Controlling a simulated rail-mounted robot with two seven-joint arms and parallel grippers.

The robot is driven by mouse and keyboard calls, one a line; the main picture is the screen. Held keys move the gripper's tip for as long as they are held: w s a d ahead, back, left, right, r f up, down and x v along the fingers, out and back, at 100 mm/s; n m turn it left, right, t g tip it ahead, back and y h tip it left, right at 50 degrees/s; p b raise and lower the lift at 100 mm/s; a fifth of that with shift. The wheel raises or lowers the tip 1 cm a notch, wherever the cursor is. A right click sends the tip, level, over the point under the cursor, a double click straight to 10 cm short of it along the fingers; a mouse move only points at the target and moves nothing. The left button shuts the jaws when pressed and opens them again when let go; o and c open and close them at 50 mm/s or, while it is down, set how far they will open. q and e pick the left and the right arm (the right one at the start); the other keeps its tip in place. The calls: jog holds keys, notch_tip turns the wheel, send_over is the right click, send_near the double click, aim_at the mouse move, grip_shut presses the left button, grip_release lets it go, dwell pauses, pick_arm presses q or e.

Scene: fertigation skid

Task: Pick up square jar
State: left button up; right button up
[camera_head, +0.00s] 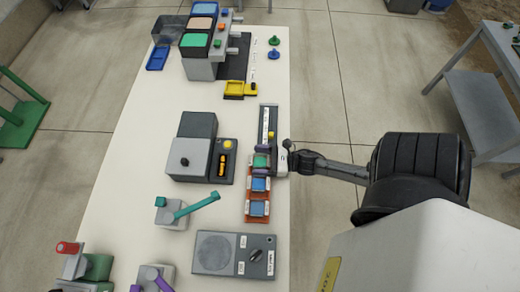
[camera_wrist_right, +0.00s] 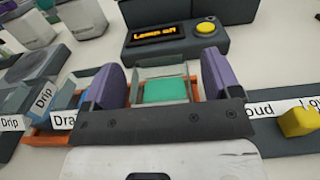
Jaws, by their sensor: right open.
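A clear square jar with green contents (camera_head: 261,161) stands in an orange rack (camera_head: 257,219) near the table's right edge. My right gripper (camera_head: 263,160) is at this jar, its arm reaching in from the right. In the right wrist view, the open purple fingers (camera_wrist_right: 165,85) stand either side of the green jar (camera_wrist_right: 165,91). I cannot tell whether either finger touches it. Two similar jars with blue contents, one beside the gripper (camera_head: 260,184) and one farther down (camera_head: 257,209), share the rack. My left gripper is not in view.
A dark grey machine with a lit display (camera_head: 223,164) and yellow button stands left of the rack. A grey box with a knob (camera_head: 235,254) lies below it, and a teal-levered device (camera_head: 184,208) to the left. A yellow knob (camera_head: 271,134) sits on the strip above the gripper.

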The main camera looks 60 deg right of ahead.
jog(key=shift+c, duration=0.4)
jog(key=c, duration=1.5)
jog(key=shift+o, duration=0.2)
jog(key=shift+r, duration=0.1)
